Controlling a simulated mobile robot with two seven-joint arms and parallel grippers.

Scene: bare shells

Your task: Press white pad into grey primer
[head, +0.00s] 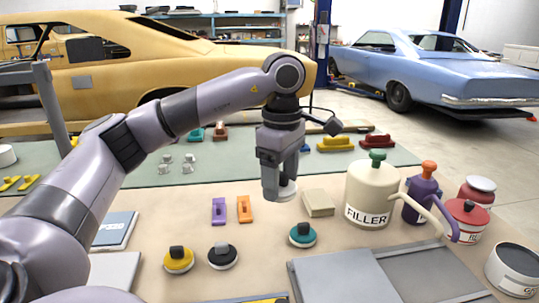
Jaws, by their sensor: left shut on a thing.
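My left gripper (277,183) points down over the middle of the bench. It is shut on a white pad (287,191), a small round piece that shows partly beside and below the fingers. An open tin of grey primer (517,262) stands at the bottom right, with dark grey at its top and a partly cut-off label on its side. The gripper and pad are well to the left of this tin and apart from it. My right gripper is not in view.
A beige block (318,203) and teal round pad (302,235) lie near the gripper. A grey panel (340,277) and tray (432,272) lie in front.

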